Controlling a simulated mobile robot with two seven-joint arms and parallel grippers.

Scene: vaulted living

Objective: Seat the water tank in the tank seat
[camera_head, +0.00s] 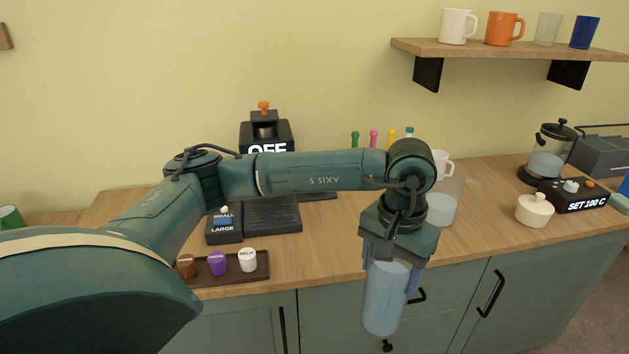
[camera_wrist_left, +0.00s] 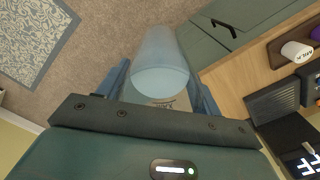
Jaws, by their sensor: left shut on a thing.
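The water tank (camera_head: 384,300) is a pale blue, see-through cylinder, hanging close to upright in front of the counter's front edge. My left gripper (camera_head: 391,268) is shut on its upper part, with one finger on each side. In the left wrist view the tank (camera_wrist_left: 160,65) sits between the two fingers (camera_wrist_left: 160,95). The black coffee machine (camera_head: 266,134) with an orange knob and the word OFF stands at the back of the counter, partly hidden by my left arm. I cannot make out the tank seat. My right gripper is not in view.
A rack of labelled pods (camera_head: 218,262) lies at the counter's front left. A clear jug (camera_head: 443,208) stands behind my gripper. A white lidded pot (camera_head: 534,210), a SET 100 C unit (camera_head: 575,196) and a French press (camera_head: 550,152) stand at right. A shelf (camera_head: 500,48) holds cups above.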

